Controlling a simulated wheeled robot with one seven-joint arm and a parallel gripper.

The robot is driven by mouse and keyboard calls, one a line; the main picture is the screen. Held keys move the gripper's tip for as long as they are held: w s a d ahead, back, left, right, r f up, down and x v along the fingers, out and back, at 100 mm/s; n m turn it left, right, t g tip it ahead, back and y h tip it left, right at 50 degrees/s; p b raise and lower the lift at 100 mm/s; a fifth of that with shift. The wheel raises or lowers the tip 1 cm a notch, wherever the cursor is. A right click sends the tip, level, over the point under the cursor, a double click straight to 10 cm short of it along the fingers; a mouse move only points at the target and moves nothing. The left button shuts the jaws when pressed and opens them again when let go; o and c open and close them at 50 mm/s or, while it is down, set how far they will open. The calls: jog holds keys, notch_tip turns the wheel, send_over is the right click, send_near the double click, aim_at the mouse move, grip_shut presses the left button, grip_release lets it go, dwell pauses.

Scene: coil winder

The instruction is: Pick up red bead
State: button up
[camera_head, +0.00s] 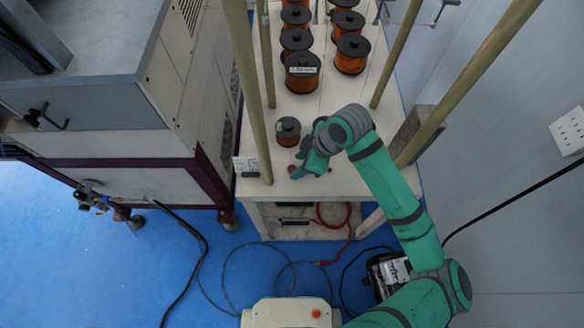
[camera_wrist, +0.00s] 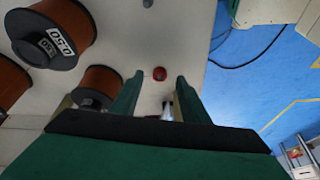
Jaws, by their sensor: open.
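The red bead (camera_wrist: 159,73) is a small round red piece with a darker middle, lying on the white tabletop. In the wrist view it appears between and just beyond the fingertips of my open gripper (camera_wrist: 160,88). Nothing is held between the fingers. In the head view my gripper (camera_head: 299,171) is low over the front of the table, right beside a small reddish spot, the bead (camera_head: 291,167). The gripper partly crowds it there. I cannot tell the exact height of the fingertips above the table.
A small copper wire spool (camera_head: 288,131) stands close behind my gripper; it also shows left of the fingers in the wrist view (camera_wrist: 100,84). Several larger spools (camera_head: 303,72) stand farther back. Tan posts (camera_head: 249,90) rise around the white table (camera_head: 253,188). A large machine (camera_head: 185,80) stands left.

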jog(key=shift+x, duration=1.25)
grip_shut()
jog(key=shift+r, duration=0.1)
